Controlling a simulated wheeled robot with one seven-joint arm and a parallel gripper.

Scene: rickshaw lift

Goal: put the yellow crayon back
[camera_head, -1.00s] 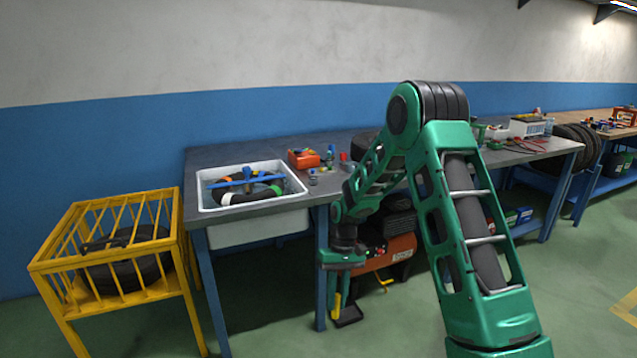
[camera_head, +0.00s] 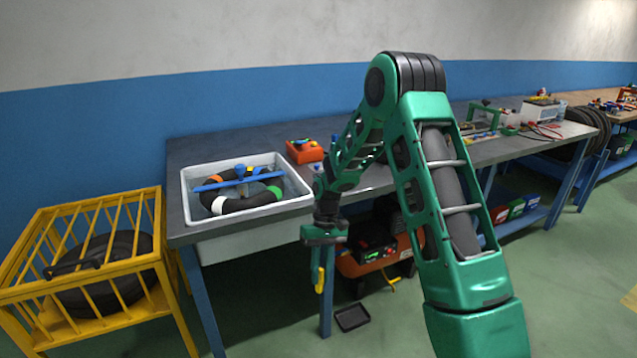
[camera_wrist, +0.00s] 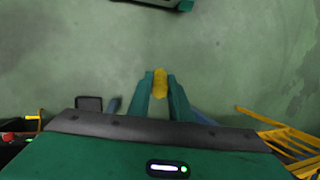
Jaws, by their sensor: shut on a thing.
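My gripper (camera_head: 322,266) hangs pointing down in front of the workbench, below the level of its top. It is shut on the yellow crayon (camera_head: 319,280). In the wrist view the crayon (camera_wrist: 160,83) sits between the two green fingers (camera_wrist: 160,92), with green floor behind it. In the head view part of the crayon is hidden by the fingers. I cannot make out a place for the crayon in these views.
A white tub (camera_head: 188,208) with a banded inner tube (camera_head: 245,202) is set in the workbench (camera_head: 195,150). A yellow cage (camera_head: 150,235) stands left. A black tray (camera_head: 352,317) lies on the floor.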

